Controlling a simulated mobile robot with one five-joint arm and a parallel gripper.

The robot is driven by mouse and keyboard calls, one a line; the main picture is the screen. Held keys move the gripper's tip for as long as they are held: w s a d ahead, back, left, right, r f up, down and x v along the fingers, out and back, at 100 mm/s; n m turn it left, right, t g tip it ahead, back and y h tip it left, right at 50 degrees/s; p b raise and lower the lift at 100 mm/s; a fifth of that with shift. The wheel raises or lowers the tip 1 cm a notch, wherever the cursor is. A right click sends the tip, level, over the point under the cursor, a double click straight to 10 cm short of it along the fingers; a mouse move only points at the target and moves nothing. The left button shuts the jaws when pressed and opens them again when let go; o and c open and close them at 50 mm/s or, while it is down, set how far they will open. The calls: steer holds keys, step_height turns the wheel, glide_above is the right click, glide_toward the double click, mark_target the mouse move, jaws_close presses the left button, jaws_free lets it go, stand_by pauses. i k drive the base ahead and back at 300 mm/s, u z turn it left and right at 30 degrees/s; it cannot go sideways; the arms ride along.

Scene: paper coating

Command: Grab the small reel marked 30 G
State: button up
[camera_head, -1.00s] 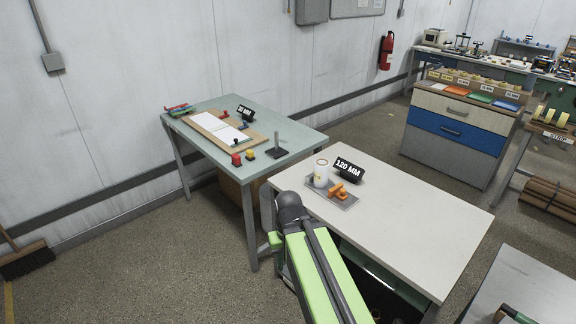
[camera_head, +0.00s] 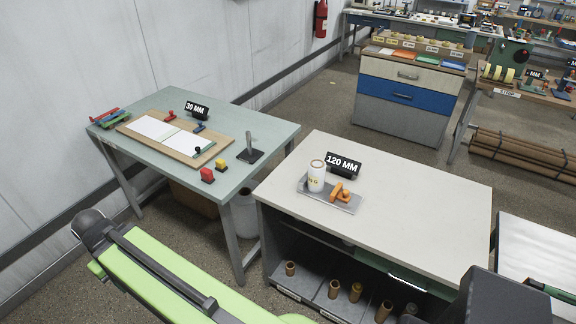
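A white reel (camera_head: 317,176) stands upright on a small grey tray (camera_head: 349,207) on the near table, by the 120 MM sign. I cannot pick out which reel is marked 30 G. My green arm (camera_head: 170,280) crosses the lower left, and my gripper does not show.
An orange tool (camera_head: 340,193) lies on the tray. The left table (camera_head: 240,117) holds a board and a 30 MM sign (camera_head: 197,110). Several cores stand on a shelf under the near table (camera_head: 420,205). Yellow reels (camera_head: 497,72) stand at right. Floor before the cabinet is clear.

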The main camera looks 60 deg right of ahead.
mark_target(317, 167)
steer(key=z, duration=0.4)
steer(key=i, duration=1.25)
steer(key=z, duration=0.7)
steer(key=k, duration=0.6)
steer(key=z, duration=0.3)
steer(key=i, duration=0.6)
steer(key=u, duration=0.15)
